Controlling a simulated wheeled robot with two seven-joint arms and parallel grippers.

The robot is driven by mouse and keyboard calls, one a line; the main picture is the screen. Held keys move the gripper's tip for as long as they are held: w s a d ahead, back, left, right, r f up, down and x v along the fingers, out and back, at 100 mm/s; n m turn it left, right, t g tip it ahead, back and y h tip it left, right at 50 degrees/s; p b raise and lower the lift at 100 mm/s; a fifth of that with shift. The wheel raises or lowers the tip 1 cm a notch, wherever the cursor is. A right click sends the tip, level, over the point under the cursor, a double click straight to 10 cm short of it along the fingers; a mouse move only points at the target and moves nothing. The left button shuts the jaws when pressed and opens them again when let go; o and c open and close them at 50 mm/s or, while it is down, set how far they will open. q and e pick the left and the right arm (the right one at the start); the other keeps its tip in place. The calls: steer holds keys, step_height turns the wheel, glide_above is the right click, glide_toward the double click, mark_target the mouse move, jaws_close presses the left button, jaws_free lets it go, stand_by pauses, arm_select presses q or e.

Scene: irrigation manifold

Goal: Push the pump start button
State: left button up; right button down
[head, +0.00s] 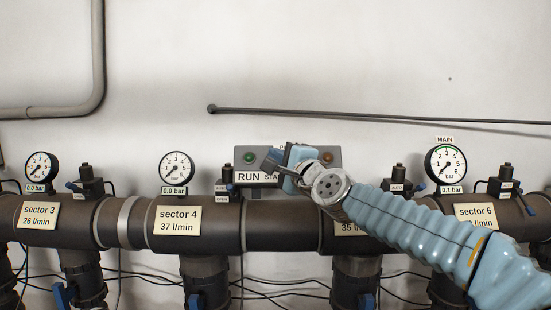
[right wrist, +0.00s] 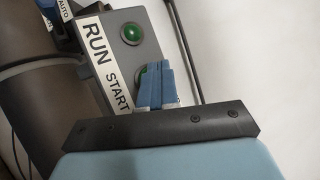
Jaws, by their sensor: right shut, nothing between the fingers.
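The grey pump control box (head: 240,170) is on the wall behind the pipe. A green round lamp or button (head: 249,157) sits at its left, above the RUN label (head: 248,176). It also shows in the right wrist view (right wrist: 132,33). The START button (right wrist: 139,72), green, is mostly hidden behind my right gripper's fingertips (right wrist: 153,83), beside the START label (right wrist: 118,91). My right gripper (head: 272,160) is shut and empty, in front of the box's middle. I cannot tell whether the tips touch the button. My left gripper is out of view.
An orange-brown button (head: 327,157) is on the box's right side. A thick dark pipe (head: 270,226) with gauges, valves and sector labels runs below. A thin rod (head: 360,115) crosses the wall above.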

steer(key=shift+w+f, duration=0.3)
steer(key=shift+w, duration=0.2)
stand_by(0.5)
steer(key=shift+s+r, duration=0.45)
steer(key=shift+s, duration=0.4)
steer(key=s+r, duration=0.1)
steer(key=s+p, duration=0.1)
steer(key=s, duration=0.1)
steer(key=s+r+p, duration=0.1)
steer(key=shift+s+r, duration=0.15)
steer(key=shift+r, duration=0.15)
stand_by(0.7)
